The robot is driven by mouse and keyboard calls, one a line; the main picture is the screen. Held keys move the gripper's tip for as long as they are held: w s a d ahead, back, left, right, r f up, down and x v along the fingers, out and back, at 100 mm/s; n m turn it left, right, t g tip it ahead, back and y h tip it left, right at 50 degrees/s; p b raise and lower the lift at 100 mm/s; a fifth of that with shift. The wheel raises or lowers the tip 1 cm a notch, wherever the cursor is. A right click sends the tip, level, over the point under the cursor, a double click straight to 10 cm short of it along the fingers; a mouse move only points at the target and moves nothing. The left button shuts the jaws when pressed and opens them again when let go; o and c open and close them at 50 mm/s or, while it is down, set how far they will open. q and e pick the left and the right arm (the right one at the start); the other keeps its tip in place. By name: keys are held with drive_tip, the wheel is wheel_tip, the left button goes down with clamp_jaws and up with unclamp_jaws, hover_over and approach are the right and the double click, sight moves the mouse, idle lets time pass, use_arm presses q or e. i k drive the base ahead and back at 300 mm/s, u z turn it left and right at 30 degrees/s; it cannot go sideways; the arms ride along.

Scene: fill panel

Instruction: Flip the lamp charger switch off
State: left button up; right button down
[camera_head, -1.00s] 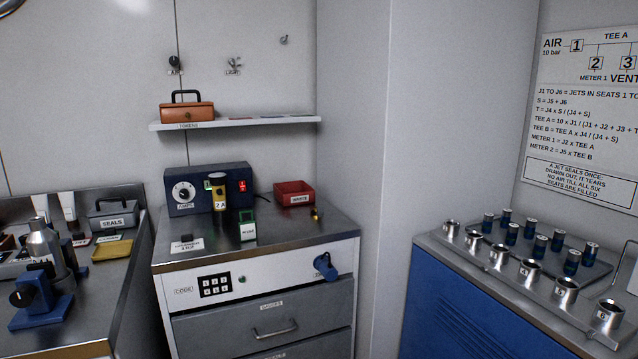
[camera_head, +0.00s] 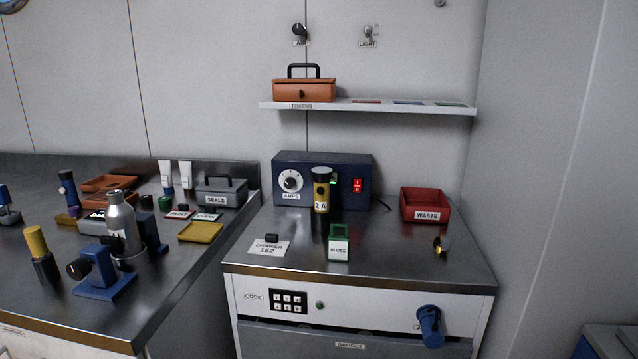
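The lamp charger (camera_head: 300,162) is a dark blue box at the back of the steel cabinet top, against the wall. Its front has a round white AMPS dial (camera_head: 291,182) and a red, lit rocker switch (camera_head: 357,185) at the right. A yellow and black lamp (camera_head: 321,192) marked 2 A stands upright in front of the charger, between dial and switch, hiding part of its front. The switch face is unobstructed. Neither of my grippers is in view.
A red WASTE bin (camera_head: 426,206) stands right of the charger. A green IN USE holder (camera_head: 339,244) and a DRAWER 152 card (camera_head: 269,247) lie in front. A shelf (camera_head: 380,106) with an orange TOKENS box (camera_head: 304,90) hangs above. The left bench (camera_head: 190,262) is crowded.

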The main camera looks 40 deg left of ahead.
sight(357, 186)
drive_tip(key=u, duration=0.8)
drive_tip(key=i, duration=0.7)
drive_tip(key=u, duration=0.75)
